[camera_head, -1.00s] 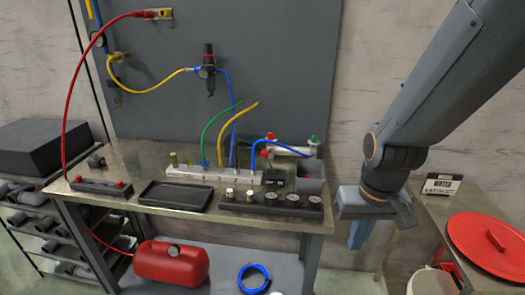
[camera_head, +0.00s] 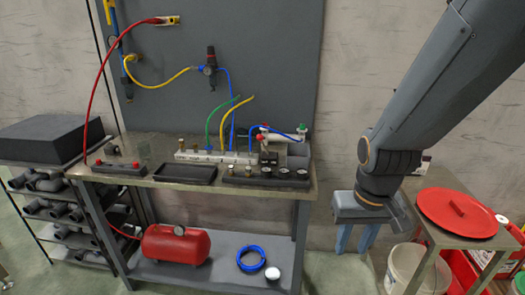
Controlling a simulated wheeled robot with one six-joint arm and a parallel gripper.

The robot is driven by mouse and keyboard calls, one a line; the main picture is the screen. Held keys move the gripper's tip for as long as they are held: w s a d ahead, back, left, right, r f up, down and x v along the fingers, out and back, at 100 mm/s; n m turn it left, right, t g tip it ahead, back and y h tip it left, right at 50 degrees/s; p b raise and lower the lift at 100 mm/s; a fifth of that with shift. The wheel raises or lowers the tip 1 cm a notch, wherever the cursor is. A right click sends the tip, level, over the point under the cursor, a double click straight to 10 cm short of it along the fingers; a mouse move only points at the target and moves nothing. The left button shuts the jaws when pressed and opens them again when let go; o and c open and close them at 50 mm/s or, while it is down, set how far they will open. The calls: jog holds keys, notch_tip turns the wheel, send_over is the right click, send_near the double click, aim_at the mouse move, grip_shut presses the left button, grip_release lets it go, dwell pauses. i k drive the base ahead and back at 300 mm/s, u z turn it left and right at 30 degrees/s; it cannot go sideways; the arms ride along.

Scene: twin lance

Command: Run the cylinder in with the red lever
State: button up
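A pale metal cylinder (camera_head: 282,138) lies at the back right of the workbench, with blue tubing by it. A small red part (camera_head: 260,137) sits at its left end and a green part (camera_head: 303,127) at its right. Which red part is the lever is too small to tell. My gripper (camera_head: 356,238) hangs right of the bench, pointing down, its two fingers apart and empty. It is well away from the cylinder.
The workbench (camera_head: 150,178) holds a black tray (camera_head: 186,174), a white manifold (camera_head: 215,157) and a black block with several fittings (camera_head: 266,176). A red tank (camera_head: 176,245) sits on the lower shelf. A side table with a red lid (camera_head: 458,212) stands right.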

aim_at(259, 137)
jog(key=u, duration=0.25)
jog(key=i, duration=1.25)
jog(key=z, duration=0.1)
